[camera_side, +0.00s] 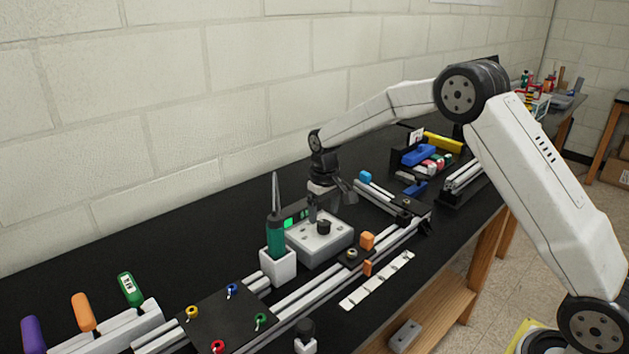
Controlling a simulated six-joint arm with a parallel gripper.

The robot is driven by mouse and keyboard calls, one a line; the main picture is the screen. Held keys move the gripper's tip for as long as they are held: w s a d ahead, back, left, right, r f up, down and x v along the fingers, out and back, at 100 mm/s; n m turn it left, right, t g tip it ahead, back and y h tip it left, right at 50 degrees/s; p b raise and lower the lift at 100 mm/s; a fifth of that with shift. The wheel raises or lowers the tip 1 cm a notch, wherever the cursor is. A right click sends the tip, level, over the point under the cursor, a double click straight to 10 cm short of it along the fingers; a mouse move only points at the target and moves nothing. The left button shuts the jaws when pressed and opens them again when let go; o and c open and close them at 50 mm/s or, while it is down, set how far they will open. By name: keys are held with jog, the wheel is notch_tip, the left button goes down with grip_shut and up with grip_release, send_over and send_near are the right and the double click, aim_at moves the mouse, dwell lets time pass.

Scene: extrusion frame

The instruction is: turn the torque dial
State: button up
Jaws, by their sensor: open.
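The torque dial appears to be the small black knob (324,227) on top of a light grey box (328,242). The box stands mid-bench beside the aluminium rails. My gripper (330,203) is open, just above and behind the box, with its fingers close over the knob. I cannot tell whether a finger touches the knob. A green-lit display (290,223) shows at the back left of the box. A green-handled screwdriver (275,232) stands upright in a white holder (278,268) in front of the box, on its left.
Aluminium rails (310,290) run along the bench front with orange blocks (367,241). A black plate (222,315) with coloured rings lies front left. Coloured-handled tools (82,312) stand in a rack at far left. A black bin of parts (425,155) stands behind. The bench at back left is clear.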

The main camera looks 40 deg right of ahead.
aim_at(326, 225)
jog(key=shift+r, duration=2)
jog(key=shift+s+a, duration=0.2)
jog(key=shift+s, duration=0.35)
jog(key=s+a+f+t, duration=0.1)
jog(key=s+a, duration=0.1)
jog(key=s, duration=1)
jog(key=s+a+f+t, duration=0.1)
jog(key=s+a+f, duration=0.1)
jog(key=s, duration=1)
jog(key=shift+s+t, duration=0.25)
jog(key=shift+t, duration=0.05)
